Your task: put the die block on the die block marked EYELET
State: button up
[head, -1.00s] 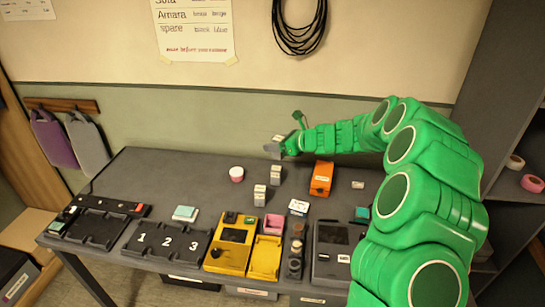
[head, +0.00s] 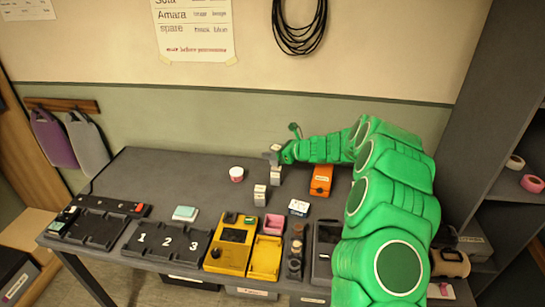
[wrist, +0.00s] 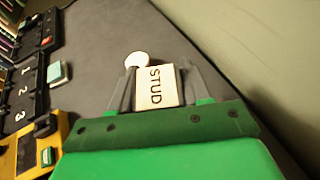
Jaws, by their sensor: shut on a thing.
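My gripper (head: 271,156) is shut on a die block (head: 277,148), which has a pale top and shows STUD in the wrist view (wrist: 157,87). In the head view the held block is right above a grey, pale-topped die block (head: 276,174) standing on the table. I cannot tell whether the two touch. Another similar die block (head: 260,194) stands nearer the front, to the left. The markings on both standing blocks are too small to read, so I cannot tell which is EYELET. In the wrist view the held block hides what is under it.
A white-lidded pink jar (head: 237,174) is left of the blocks. An orange box (head: 321,180) is to their right, a small labelled card (head: 298,207) in front. Yellow devices (head: 231,246) and a numbered black tray (head: 165,243) line the front edge. The table's back left is clear.

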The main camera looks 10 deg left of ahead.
jog(key=shift+f, duration=0.85)
jog(key=shift+f, duration=0.15)
jog(key=o, duration=1.2)
jog(key=v, duration=1.2)
jog(key=shift+r, duration=0.25)
jog(key=shift+a, duration=0.1)
